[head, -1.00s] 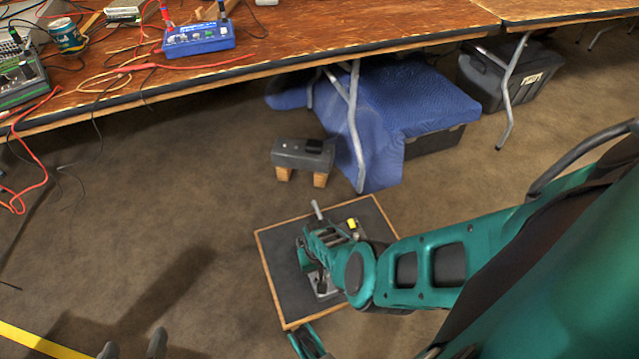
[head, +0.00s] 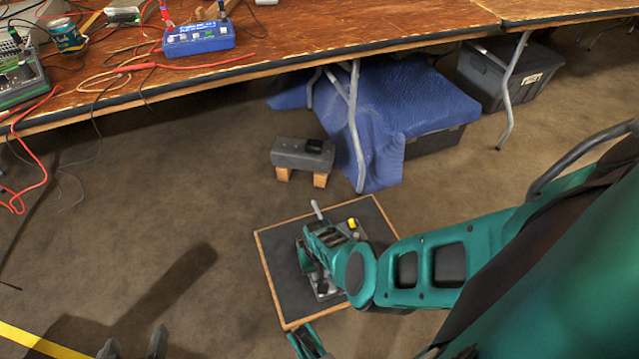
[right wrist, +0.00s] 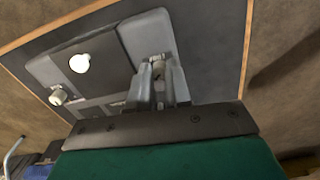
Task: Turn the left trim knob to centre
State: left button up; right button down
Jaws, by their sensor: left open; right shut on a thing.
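A grey control box (right wrist: 150,42) lies on a dark wood-edged board on the floor; in the head view (head: 325,288) my right arm covers much of it. It has a white round-topped part (right wrist: 79,63), a pale knob (right wrist: 57,97) at its edge, and in the head view a pale lever (head: 316,209) and a yellow part (head: 351,223). My right gripper (right wrist: 161,75) is shut on a small part at the box, seemingly a trim knob; the fingers mostly hide it, and its pointing is unclear. My left gripper (head: 133,345) is open and empty at the bottom edge, away from the box.
The board (head: 272,278) has bare room around the box. A grey block on wooden feet (head: 300,156) stands behind it. A blue cloth (head: 400,110) drapes over something beside a table leg (head: 355,130). A cluttered table (head: 330,25) runs behind. Floor at left is clear.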

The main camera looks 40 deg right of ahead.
jog(key=n, duration=0.4)
jog(key=shift+n+p, duration=0.3)
jog(key=n, duration=0.5)
jog(key=shift+n, duration=0.3)
dwell(0.3)
jog(key=c, duration=1.3)
grip_release()
jog(key=shift+c, duration=0.2)
